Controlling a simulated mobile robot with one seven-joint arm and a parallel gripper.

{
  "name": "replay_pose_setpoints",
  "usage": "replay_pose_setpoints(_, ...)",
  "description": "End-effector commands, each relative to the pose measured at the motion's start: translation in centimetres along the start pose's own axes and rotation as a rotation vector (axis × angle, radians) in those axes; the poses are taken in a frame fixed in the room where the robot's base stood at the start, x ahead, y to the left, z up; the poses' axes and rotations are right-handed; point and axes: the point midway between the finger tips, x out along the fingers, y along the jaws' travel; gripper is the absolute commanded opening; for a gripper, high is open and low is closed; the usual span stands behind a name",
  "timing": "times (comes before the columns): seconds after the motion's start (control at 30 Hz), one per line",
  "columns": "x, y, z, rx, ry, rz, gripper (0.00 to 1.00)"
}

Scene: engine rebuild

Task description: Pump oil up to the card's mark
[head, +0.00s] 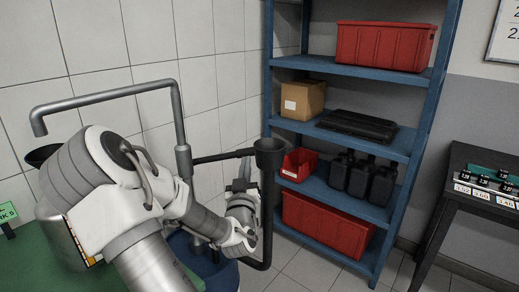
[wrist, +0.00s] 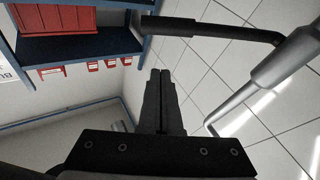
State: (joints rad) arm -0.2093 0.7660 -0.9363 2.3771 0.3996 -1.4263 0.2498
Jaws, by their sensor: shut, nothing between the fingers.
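The oil pump (head: 183,160) stands on a blue drum (head: 222,277), with a grey spout pipe (head: 110,95) reaching left and bending down. Its dark lever (head: 222,156) sticks out to the right; a dark bar with a thicker sleeve (wrist: 190,27) crosses the top of the wrist view. My gripper (head: 246,166) is shut and empty, close to the lever; in the wrist view its fingers (wrist: 162,75) point toward the bar, apart from it. A green card (head: 7,221) is cut off at the left.
A blue shelf (head: 345,70) holds red bins, a box and dark canisters. A dark table (head: 470,160) stands at right. A green bench top (head: 30,265) lies at lower left.

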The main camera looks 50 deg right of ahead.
Motion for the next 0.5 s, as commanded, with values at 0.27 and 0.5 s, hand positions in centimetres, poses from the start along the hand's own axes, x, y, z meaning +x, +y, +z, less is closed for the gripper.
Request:
replay_pose_setpoints(0.27, -0.3, -1.2, -1.5, -0.027, 0.053, -0.025, 0.00)
replay_pose_setpoints(0.5, -0.3, -1.2, -1.5, -0.027, 0.053, -0.024, 0.00)
